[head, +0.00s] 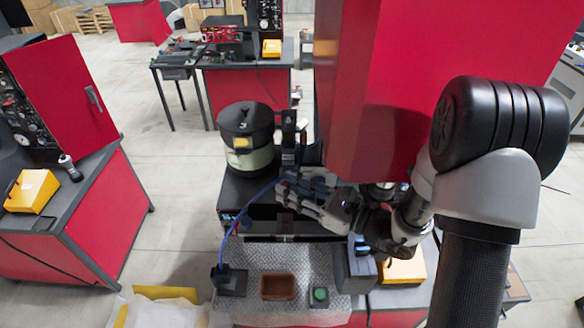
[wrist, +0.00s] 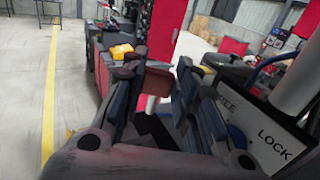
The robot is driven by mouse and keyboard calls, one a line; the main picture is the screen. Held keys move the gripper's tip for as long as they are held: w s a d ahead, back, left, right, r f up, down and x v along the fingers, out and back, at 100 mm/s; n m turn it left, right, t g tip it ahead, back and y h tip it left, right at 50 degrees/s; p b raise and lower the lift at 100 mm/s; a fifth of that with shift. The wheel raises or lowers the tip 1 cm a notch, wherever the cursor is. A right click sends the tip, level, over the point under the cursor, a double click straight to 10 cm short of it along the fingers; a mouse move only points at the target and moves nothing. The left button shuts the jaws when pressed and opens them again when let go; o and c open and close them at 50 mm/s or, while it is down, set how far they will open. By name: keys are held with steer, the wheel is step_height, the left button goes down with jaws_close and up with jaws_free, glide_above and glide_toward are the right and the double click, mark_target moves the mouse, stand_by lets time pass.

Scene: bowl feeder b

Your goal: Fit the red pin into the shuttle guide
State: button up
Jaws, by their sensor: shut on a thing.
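My gripper (head: 290,190) is in front of the black machine housing, below and right of the round bowl feeder (head: 246,150). In the head view the held piece cannot be made out. I cannot make out the shuttle guide for certain. A pale panel marked LOCK (wrist: 275,145) is close on the right of the fingers in the wrist view.
A silvery mat (head: 262,257) in front holds a black stand (head: 229,283), a brown tray (head: 278,287) and a green-button box (head: 320,296). A blue cable (head: 240,215) arcs from the stand towards the gripper. A large red cabinet (head: 400,80) stands close behind my arm.

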steer(key=shift+s+r, duration=0.15)
steer(key=shift+s, duration=0.2)
steer(key=shift+f+b, duration=2.65)
steer(key=shift+f, duration=0.3)
steer(key=shift+f+b, duration=1.35)
steer(key=shift+b, duration=0.35)
stand_by(3.0)
